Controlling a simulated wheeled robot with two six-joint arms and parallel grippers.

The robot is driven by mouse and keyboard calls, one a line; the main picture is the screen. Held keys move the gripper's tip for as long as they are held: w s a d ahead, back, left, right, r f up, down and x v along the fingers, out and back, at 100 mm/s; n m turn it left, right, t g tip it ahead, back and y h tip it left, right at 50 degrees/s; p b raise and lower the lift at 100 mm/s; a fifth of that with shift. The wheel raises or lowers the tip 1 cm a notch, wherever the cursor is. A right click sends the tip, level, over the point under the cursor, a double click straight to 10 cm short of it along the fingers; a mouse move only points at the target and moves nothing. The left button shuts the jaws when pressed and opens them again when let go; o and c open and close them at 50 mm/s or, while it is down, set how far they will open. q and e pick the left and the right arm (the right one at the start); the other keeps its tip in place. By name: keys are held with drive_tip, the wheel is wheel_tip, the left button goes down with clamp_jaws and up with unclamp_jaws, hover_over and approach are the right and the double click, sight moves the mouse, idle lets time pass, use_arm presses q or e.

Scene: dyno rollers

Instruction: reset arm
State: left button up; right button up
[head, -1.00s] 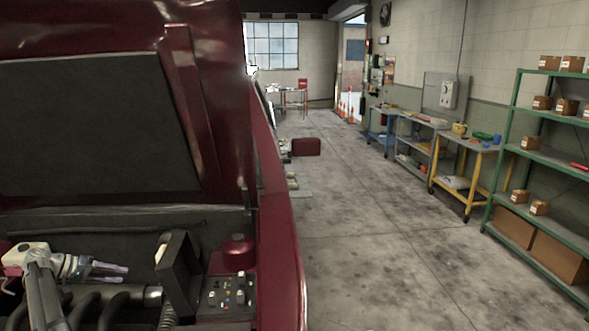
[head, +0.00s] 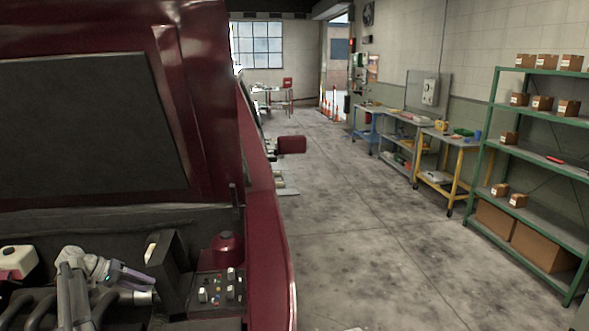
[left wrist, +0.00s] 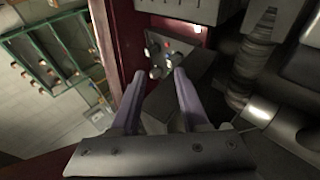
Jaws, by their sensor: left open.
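My left gripper (head: 140,279) is over the engine bay of a dark red car in the head view, its fingers pointing right toward a black box. In the left wrist view its two purple-grey fingers (left wrist: 157,98) are apart with nothing between them. Beyond the fingertips is a small panel with knobs and coloured buttons (left wrist: 162,55), which also shows in the head view (head: 222,290). My right gripper is not in view.
The raised dark red hood (head: 215,110) stands over the bay at left. A red cap (head: 226,247) sits behind the panel. Hoses lie beneath my arm. Right of the car is open concrete floor (head: 350,250), with workbenches (head: 398,140) and a green shelf (head: 545,155) along the wall.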

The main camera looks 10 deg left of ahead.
use_arm(q)
drive_tip(key=s+d+f+m+g+y, duration=0.1)
drive_tip(key=s+d+f+m+g, duration=0.15)
drive_tip(key=d, duration=1.35)
drive_tip(key=s+d+f+m+g+y, duration=0.1)
drive_tip(key=d+f+g+y, duration=0.15)
drive_tip(key=d, duration=1.45)
drive_tip(key=s+d, duration=0.2)
drive_tip(key=d, duration=0.2)
drive_tip(key=s+d+f+m+g+y, duration=0.1)
drive_tip(key=s+d, duration=0.2)
drive_tip(key=d, duration=0.1)
drive_tip(key=s+d+f+m+y, duration=0.1)
drive_tip(key=s+d, duration=0.2)
drive_tip(key=d, duration=0.1)
drive_tip(key=shift+g, duration=0.3)
drive_tip(key=s+d+m+y, duration=0.3)
drive_tip(key=s+d, duration=0.5)
drive_tip(key=s, duration=0.3)
drive_tip(key=shift+s+f+y, duration=0.2)
drive_tip(key=shift+y, duration=0.25)
